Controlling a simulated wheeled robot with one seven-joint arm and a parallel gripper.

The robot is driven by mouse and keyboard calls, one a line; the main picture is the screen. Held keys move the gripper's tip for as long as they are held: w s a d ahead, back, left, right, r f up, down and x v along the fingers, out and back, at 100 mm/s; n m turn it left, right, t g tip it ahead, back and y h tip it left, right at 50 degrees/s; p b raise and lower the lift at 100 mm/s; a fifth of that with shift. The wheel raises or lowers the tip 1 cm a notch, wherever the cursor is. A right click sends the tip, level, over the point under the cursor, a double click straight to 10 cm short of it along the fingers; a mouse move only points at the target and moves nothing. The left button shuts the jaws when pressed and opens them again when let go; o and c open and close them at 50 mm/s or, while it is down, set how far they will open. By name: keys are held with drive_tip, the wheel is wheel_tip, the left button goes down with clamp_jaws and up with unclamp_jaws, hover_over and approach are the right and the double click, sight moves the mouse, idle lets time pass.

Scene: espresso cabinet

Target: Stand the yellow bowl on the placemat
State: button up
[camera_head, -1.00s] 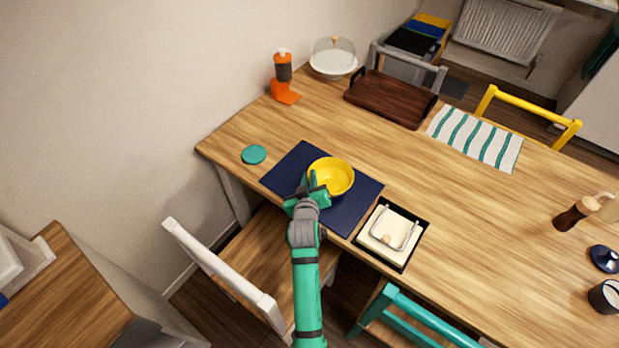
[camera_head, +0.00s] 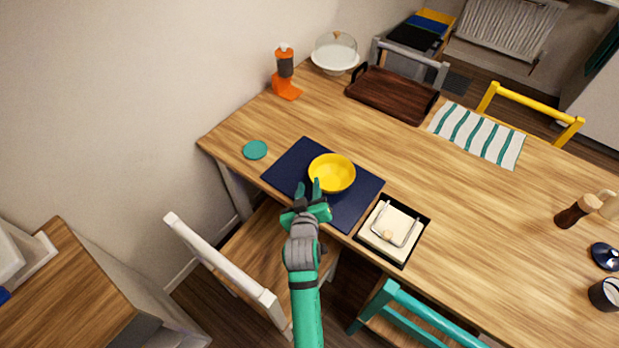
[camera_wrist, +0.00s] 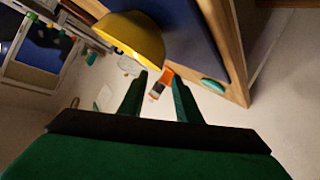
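The yellow bowl (camera_head: 332,172) stands upright on the dark blue placemat (camera_head: 349,211), near its middle. It also shows in the wrist view (camera_wrist: 135,36), at the upper left, clear of the fingers. My green gripper (camera_head: 309,192) is over the placemat's front part, just in front of the bowl. In the wrist view its two fingers (camera_wrist: 160,95) are spread apart with nothing between them. The placemat (camera_wrist: 185,25) shows behind the bowl there.
A black napkin holder (camera_head: 393,232) stands right of the placemat. A teal coaster (camera_head: 255,150) lies to its left. Chairs line the front edge.

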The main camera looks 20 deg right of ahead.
drive_tip(key=shift+v, duration=2.2)
